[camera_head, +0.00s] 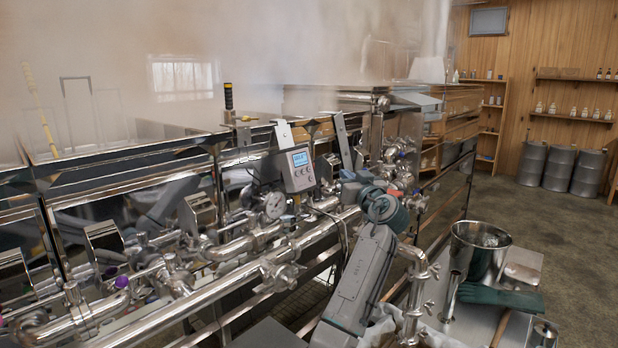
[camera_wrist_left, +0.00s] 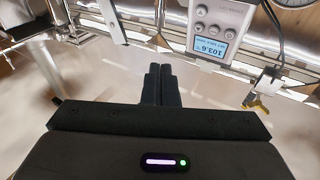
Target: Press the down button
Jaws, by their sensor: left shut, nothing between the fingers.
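A grey control box (camera_head: 297,168) with a lit blue display and several small round buttons is mounted on the evaporator's front, in the middle of the head view. In the left wrist view the control box (camera_wrist_left: 215,25) appears upside down at the upper right, its display reading about 103.6.
Shiny pipes (camera_head: 240,245) and valves crowd the space below and left of the box. A round gauge (camera_head: 274,205) sits just below-left of it. Steam rises behind. A metal pot (camera_head: 478,250) and dark green gloves (camera_head: 500,297) are at the lower right.

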